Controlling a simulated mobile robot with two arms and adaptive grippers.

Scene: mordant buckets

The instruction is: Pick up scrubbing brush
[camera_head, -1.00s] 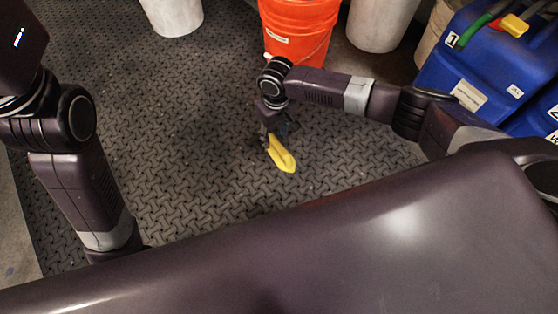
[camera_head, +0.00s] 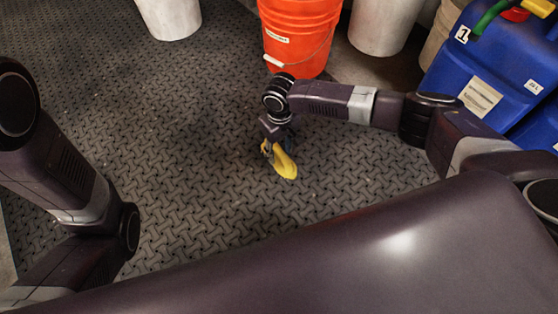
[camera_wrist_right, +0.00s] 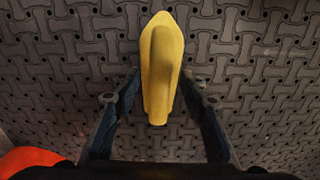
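The scrubbing brush (camera_head: 286,166) is yellow and hangs below my right wrist in the head view, over the dark textured floor. In the right wrist view the brush (camera_wrist_right: 161,60) lies lengthwise, with a darker raised ridge along its middle. My right gripper (camera_wrist_right: 161,78) has a finger on each side of it, tips close against its edges, and looks shut on it. In the head view the right gripper (camera_head: 273,143) is small and partly merges with the brush. Whether the brush is clear of the floor is hard to tell. My left gripper is out of view.
An orange bucket (camera_head: 300,40) stands just beyond the brush. White buckets stand at the top left (camera_head: 170,14) and top right (camera_head: 384,20). Blue containers (camera_head: 490,70) stand at the right. The patterned floor (camera_head: 190,130) left of the brush is clear.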

